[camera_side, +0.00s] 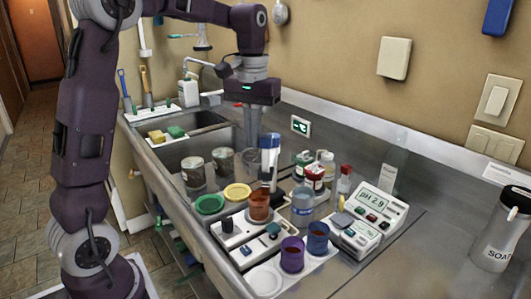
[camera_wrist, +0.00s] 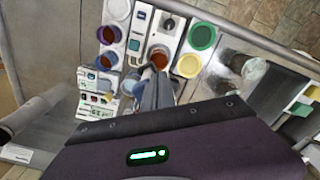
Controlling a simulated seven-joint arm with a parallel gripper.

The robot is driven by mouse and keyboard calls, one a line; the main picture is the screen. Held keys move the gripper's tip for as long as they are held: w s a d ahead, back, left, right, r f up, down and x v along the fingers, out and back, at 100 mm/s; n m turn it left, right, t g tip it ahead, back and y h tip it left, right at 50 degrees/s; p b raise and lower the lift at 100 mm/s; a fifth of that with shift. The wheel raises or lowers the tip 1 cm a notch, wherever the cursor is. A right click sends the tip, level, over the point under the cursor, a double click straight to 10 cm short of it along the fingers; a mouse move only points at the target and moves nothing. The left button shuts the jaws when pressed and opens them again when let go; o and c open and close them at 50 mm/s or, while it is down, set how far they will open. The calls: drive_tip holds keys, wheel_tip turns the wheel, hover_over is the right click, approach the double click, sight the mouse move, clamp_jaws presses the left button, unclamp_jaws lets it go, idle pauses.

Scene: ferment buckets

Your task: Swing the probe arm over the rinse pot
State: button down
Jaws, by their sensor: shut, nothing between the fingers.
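My gripper (camera_side: 252,143) points down, shut and empty, above the bench behind the sink edge. In the wrist view its fingers (camera_wrist: 156,76) reach toward a cup of brown liquid (camera_wrist: 158,57).
A pH meter (camera_side: 372,204) reading 2.9 stands at right. Purple (camera_side: 292,254) and blue (camera_side: 317,238) cups stand on a white tray in front. Green (camera_side: 210,204) and yellow (camera_side: 237,192) lids lie left. Small bottles (camera_side: 327,165) stand behind. The right bench is mostly clear.

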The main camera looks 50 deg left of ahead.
sight(268, 137)
drive_tip(key=shift+w+d, duration=1)
drive_tip(key=shift+d, duration=0.25)
drive_tip(key=shift+w+d, duration=0.5)
drive_tip(key=shift+w, duration=0.2)
drive_tip(key=shift+w+d, duration=0.5)
drive_tip(key=shift+w, duration=0.15)
